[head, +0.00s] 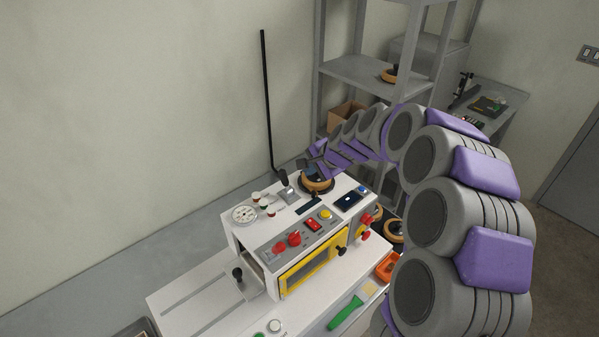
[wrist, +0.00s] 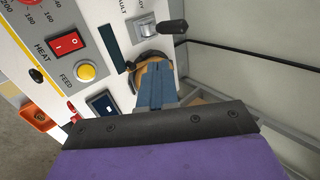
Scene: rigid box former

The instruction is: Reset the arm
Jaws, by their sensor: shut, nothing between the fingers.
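My purple and grey arm rises on the right of the head view and curves left over the machine. My gripper (head: 313,160) is at its end, above the back right of the machine's top. In the wrist view my gripper (wrist: 154,82) shows as two blue-grey fingers pressed together, empty. The fingers partly cover a round orange and black part (wrist: 138,82) on the machine. That part also shows in the head view (head: 318,184), just below the gripper. I cannot tell whether they touch.
The white box former (head: 245,235) has a lever (head: 284,182), a dial (head: 244,214), red knobs and a yellow-framed window. A black bent rod (head: 266,100) stands behind it. Grey shelves (head: 350,68) stand at the back. An orange bin (head: 388,266) and green-handled brush (head: 345,314) lie at front right.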

